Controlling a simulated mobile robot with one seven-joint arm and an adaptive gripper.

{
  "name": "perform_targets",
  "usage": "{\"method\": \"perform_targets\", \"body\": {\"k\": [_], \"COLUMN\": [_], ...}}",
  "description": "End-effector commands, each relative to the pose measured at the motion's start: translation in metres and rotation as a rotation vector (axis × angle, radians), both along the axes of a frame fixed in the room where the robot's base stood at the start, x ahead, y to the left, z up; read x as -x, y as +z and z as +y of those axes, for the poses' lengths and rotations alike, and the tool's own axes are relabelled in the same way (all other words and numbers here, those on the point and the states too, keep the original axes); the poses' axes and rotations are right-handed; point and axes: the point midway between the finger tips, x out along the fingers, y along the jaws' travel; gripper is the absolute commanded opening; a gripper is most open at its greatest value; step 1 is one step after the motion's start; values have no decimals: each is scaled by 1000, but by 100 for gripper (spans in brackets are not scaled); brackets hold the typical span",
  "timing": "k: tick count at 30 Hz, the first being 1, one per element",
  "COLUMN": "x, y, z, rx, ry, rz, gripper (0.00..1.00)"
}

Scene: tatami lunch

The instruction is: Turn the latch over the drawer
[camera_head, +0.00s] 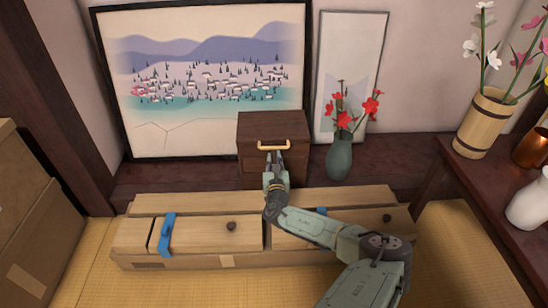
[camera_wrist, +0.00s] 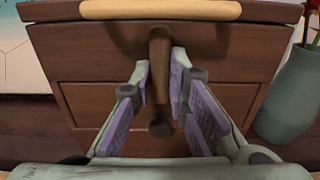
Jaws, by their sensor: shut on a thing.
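The small dark wooden cabinet (camera_head: 255,128) stands on the ledge at the back, with a drawer front (camera_wrist: 95,98) low on its face. The latch (camera_wrist: 159,55) is a brown wooden bar that hangs roughly upright over the drawer's top edge. A round dark knob (camera_wrist: 161,129) sits on the drawer below it. My gripper (camera_head: 275,156) reaches the cabinet front; in the wrist view its purple-padded fingers stand on either side of the latch and are shut on it. In the head view my gripper hides the latch. The drawer looks closed.
A pale handle (camera_head: 274,146) runs across the cabinet above the latch. A green vase (camera_head: 340,158) with red flowers stands close to the right. A framed picture (camera_head: 205,75) leans behind on the left. A long wooden chest (camera_head: 190,236) with a blue strap lies in front.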

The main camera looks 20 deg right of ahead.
Motion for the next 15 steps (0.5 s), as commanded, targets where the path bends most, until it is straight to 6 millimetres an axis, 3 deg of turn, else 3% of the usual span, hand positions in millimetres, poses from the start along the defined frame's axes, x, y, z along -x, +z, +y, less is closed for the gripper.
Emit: {"method": "perform_targets", "body": {"k": [14, 15], "x": [0, 0], "y": [0, 0], "z": [0, 0], "rx": [16, 16], "ry": [0, 0], "rz": [5, 5], "gripper": [0, 18]}}
